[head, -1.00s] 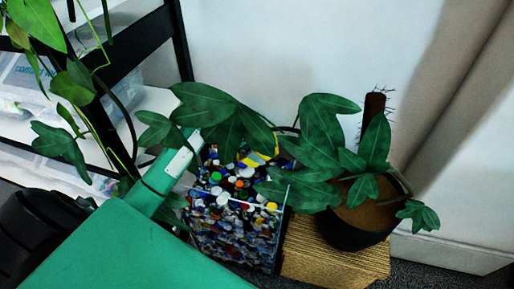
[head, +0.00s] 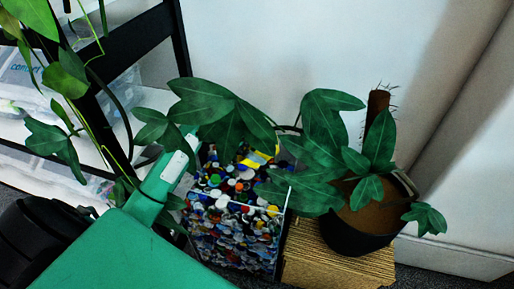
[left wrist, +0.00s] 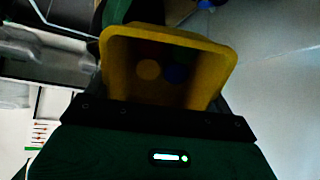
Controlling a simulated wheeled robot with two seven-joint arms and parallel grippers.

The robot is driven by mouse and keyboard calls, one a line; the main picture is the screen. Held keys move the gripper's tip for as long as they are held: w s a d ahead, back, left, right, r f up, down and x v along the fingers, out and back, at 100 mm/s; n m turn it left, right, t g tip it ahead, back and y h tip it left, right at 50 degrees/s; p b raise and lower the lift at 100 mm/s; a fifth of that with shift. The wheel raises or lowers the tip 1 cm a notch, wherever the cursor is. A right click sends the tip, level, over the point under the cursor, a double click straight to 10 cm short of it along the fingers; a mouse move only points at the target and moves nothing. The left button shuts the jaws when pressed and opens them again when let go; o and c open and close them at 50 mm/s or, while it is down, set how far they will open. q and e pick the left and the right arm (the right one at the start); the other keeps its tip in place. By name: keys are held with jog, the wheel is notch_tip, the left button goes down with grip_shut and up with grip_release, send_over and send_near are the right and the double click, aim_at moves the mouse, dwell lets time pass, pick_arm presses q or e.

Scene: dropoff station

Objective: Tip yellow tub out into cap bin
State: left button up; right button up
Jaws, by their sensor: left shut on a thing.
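The yellow tub (left wrist: 118,68) fills the upper middle of the left wrist view, its open mouth toward the camera. An orange-yellow round cap (left wrist: 148,70) and a blue one (left wrist: 175,73) show in its dark inside. My left gripper (left wrist: 160,112) is shut on the tub. In the head view my green left arm reaches in from the lower left, and leaves hide the gripper. A yellow patch, seemingly the tub (head: 256,160), shows between leaves over the back of the cap bin. The cap bin (head: 232,232) is a clear box full of mixed caps. My right gripper is out of view.
A potted plant (head: 352,236) stands on a stack of cardboard (head: 325,262) right of the bin. Its broad leaves (head: 225,105) spread over the bin. A black-framed shelf (head: 130,50) with clear boxes stands at the left. A white wall (head: 270,40) is behind.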

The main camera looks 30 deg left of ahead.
pick_arm(q)
jog(key=shift+s+a+f, duration=0.1)
jog(key=shift+f, duration=0.1)
jog(key=t+h, duration=0.2)
jog(key=a+h+b, duration=0.1)
jog(key=h, duration=0.1)
jog(key=shift+s+r+t, duration=0.1)
jog(key=shift+s+t, duration=0.25)
jog(key=shift+t, duration=0.05)
jog(key=shift+s+a+r+t+h, duration=0.1)
jog(key=shift+a+r+t+h, duration=0.05)
jog(key=shift+a+t+h, duration=0.2)
jog(key=shift+s+a+r+t+h+b, duration=0.25)
jog(key=shift+t+h+b, duration=0.15)
jog(key=shift+h, duration=0.35)
jog(key=shift+s+a+r+t+h+b, duration=0.15)
jog(key=shift+a+r+t+h+b, duration=0.15)
jog(key=shift+h, duration=0.4)
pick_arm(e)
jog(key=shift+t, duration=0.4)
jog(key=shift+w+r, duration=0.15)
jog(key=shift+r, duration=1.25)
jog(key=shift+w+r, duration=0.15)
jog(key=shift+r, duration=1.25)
pick_arm(q)
jog(key=shift+f, duration=0.15)
